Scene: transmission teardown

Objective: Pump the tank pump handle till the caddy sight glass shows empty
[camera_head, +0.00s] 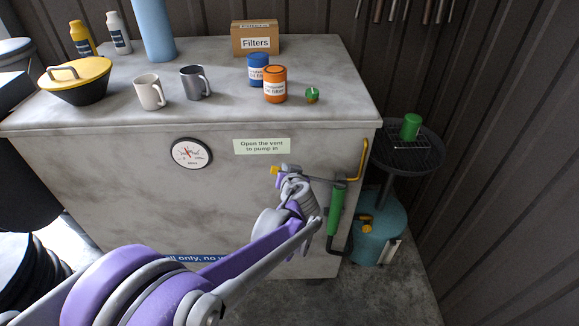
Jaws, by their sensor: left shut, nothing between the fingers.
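The green pump handle (336,208) hangs roughly upright on a dark crank at the right end of the tank (120,170)'s front. The teal caddy (378,228) stands on the floor right of the tank. A pale strip (391,252) on its lower side may be the sight glass; its level is too small to read. My left gripper (287,172) is shut and empty at the tank front, close to a small yellow vent knob (275,170); I cannot tell if they touch. It is left of and above the green handle. My right gripper is out of view.
A sign (262,146) reads "Open the vent to pump in". A round gauge (191,153) is on the tank front. A yellow bent pipe (363,160) is at the tank's right edge. A dark round pan (407,150) with a green cup (411,126) sits above the caddy.

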